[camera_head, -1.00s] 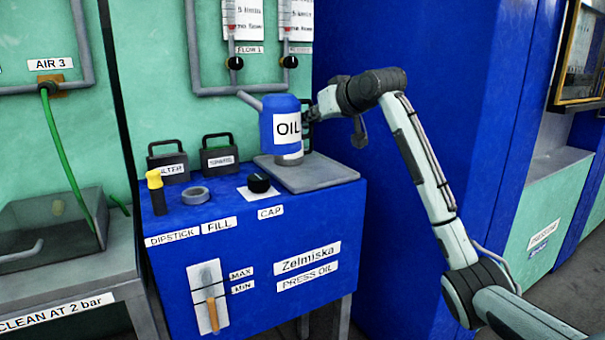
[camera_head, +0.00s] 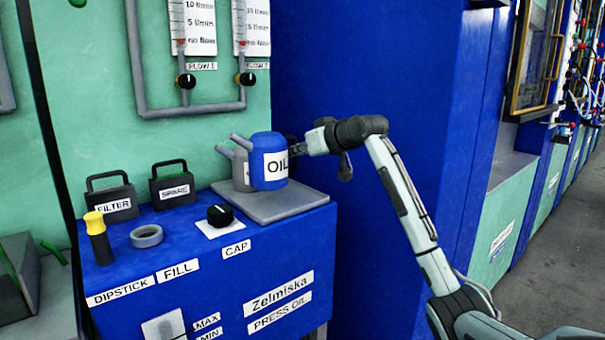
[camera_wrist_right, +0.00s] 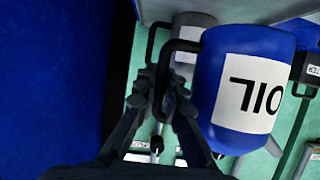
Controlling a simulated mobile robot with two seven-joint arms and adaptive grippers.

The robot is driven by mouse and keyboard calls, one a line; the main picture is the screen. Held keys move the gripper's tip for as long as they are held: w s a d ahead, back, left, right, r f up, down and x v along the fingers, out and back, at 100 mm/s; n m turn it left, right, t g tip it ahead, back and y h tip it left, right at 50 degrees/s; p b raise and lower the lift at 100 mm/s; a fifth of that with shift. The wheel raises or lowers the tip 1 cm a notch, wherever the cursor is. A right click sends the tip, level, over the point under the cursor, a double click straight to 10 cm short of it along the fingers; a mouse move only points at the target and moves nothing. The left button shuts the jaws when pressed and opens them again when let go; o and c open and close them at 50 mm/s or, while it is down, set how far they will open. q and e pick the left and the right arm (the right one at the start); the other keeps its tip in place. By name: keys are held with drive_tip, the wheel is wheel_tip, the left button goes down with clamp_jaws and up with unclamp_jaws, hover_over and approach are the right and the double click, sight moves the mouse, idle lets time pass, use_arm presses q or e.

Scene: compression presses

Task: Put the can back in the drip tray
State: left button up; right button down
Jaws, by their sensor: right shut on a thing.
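The blue can (camera_head: 268,165) with a white OIL label is upright, its spout pointing left. My right gripper (camera_head: 298,147) is at its right side, shut on its handle. In the right wrist view the can (camera_wrist_right: 235,65) appears upside down, with its dark handle (camera_wrist_right: 180,46) at the fingers (camera_wrist_right: 160,100). The drip tray (camera_head: 295,203) is the flat grey plate on the blue cabinet. The can is over the tray's back part, at or just above its surface; I cannot tell if it touches. My left gripper is not in view.
A grey can (camera_head: 241,168) stands close on the left of the blue can. A black cap (camera_head: 220,214), a grey filler ring (camera_head: 146,236), a yellow-topped dipstick (camera_head: 97,238) and FILTER (camera_head: 112,205) and SPARE (camera_head: 173,190) boxes are on the cabinet. The tray's front is clear.

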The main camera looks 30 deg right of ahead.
drive_tip(key=shift+s+d+f, duration=0.1)
drive_tip(key=shift+d+f, duration=0.3)
drive_tip(key=shift+f, duration=0.45)
drive_tip(key=shift+s+d+f, duration=0.1)
drive_tip(key=shift+d+f, duration=0.25)
drive_tip(key=shift+f, duration=0.45)
drive_tip(key=shift+d+f, duration=0.4)
drive_tip(key=shift+f, duration=0.45)
drive_tip(key=c, duration=2.1)
unclamp_jaws()
drive_tip(key=shift+f, duration=0.15)
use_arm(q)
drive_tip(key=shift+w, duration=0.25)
use_arm(e)
drive_tip(key=o, duration=0.5)
drive_tip(key=shift+s, duration=0.15)
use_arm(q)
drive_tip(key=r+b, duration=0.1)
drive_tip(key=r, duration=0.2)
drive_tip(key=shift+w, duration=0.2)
use_arm(e)
drive_tip(key=v, duration=1.1)
drive_tip(key=shift+s+r, duration=0.25)
drive_tip(key=shift+s, duration=0.1)
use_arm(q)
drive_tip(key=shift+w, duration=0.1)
